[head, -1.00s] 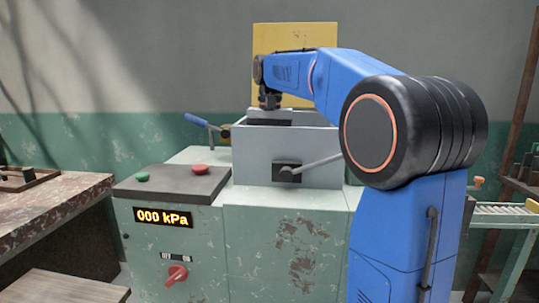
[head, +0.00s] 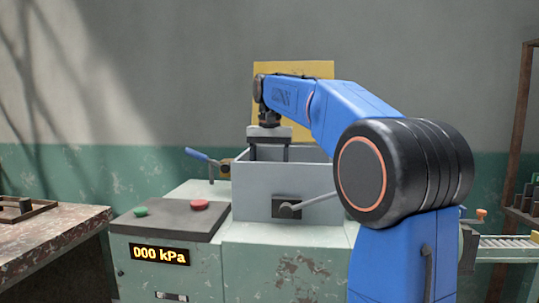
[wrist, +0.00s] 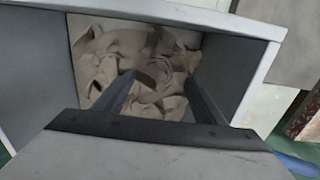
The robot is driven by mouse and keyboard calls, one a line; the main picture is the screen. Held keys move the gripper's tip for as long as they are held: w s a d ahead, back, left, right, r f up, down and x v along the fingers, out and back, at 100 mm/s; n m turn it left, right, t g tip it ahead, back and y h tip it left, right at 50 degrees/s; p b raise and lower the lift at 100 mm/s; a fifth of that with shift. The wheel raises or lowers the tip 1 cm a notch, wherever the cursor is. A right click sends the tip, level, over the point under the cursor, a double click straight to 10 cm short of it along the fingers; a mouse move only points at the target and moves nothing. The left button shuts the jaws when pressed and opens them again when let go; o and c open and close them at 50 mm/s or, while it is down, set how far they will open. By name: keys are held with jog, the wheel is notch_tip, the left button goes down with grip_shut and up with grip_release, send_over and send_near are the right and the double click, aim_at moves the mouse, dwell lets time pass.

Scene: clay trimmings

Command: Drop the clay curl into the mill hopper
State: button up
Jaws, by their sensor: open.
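The mill hopper (head: 252,186) is a grey open-topped box on the green machine. My gripper (head: 269,155) is over its opening, jaws pointing down and apart. The finger ends dip behind the front wall. In the wrist view, my gripper (wrist: 160,80) is open with its two fingers spread above the hopper floor. Several pale brown clay pieces (wrist: 112,48), some curled, lie in the hopper below and between the fingers. I cannot tell which one is the task's curl. No clay appears held between the fingers. The head view hides the hopper's inside.
A lever with a blue handle (head: 197,154) stands left of the hopper. A dark panel with red and green buttons (head: 172,218) and a display reading 000 kPa (head: 160,255) are at front left. A worn bench (head: 45,240) is at far left. A roller conveyor (head: 507,242) is at right.

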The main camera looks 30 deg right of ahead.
notch_tip(320, 180, up, 8)
dwell(0.4)
jog(key=shift+f, duration=0.1)
